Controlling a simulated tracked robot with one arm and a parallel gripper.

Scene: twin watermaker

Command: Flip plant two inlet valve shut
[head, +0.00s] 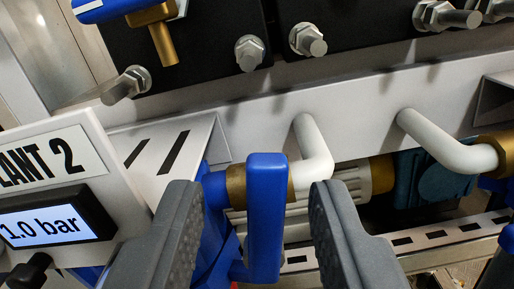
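A blue valve handle (267,215) stands upright in the lower middle of the head view, in front of a brass fitting (236,187) on a white pipe. My gripper (251,222) is open, with one grey finger to the left of the handle and one to the right. I see gaps on both sides, and the handle does not look gripped. A sign reading "PLANT 2" (45,163) is at the left, with a display (46,225) showing 1.0 bar below it. The handle's lower end and the valve body are partly hidden.
White bent pipes (313,157) come out of the pale frame (350,115) behind the handle. Bolts (308,40) stick out of black plates above. Another blue handle with a brass stem (163,42) is at the top left. A slotted rail (430,238) runs along the lower right.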

